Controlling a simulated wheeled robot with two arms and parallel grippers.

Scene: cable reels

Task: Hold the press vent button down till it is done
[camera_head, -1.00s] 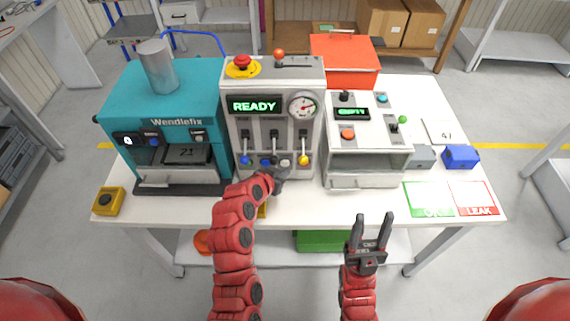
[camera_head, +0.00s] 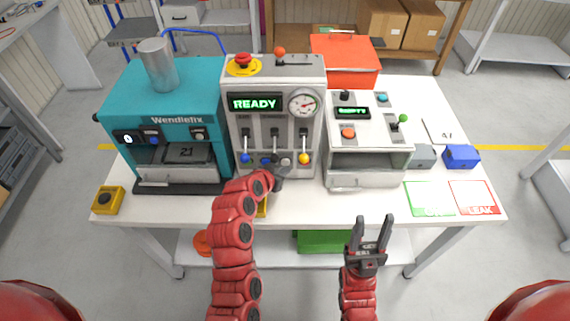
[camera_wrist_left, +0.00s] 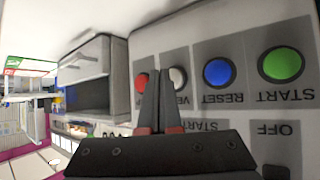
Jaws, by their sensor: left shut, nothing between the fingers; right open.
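The white button (camera_wrist_left: 178,78) has a partly hidden label starting "VE". It sits between a blue RESET button (camera_wrist_left: 218,72) and a red button (camera_wrist_left: 141,84). In the head view these controls are low on the grey machine (camera_head: 233,130) whose display (camera_head: 255,103) reads READY. My left gripper (camera_wrist_left: 162,72) is shut and empty; its fingers cover part of the white button, and I cannot tell whether they touch it. In the head view my left gripper (camera_head: 279,172) is at the machine's lower front. My right gripper (camera_head: 374,218) is open and empty in front of the table.
A teal Wendlefix machine (camera_head: 170,100) stands on the left, and a smaller grey unit (camera_head: 365,160) on the right. A green START button (camera_wrist_left: 283,65) is beside RESET. Green and red mats (camera_head: 473,197) lie at the right front. A yellow button box (camera_head: 108,200) sits at the left front.

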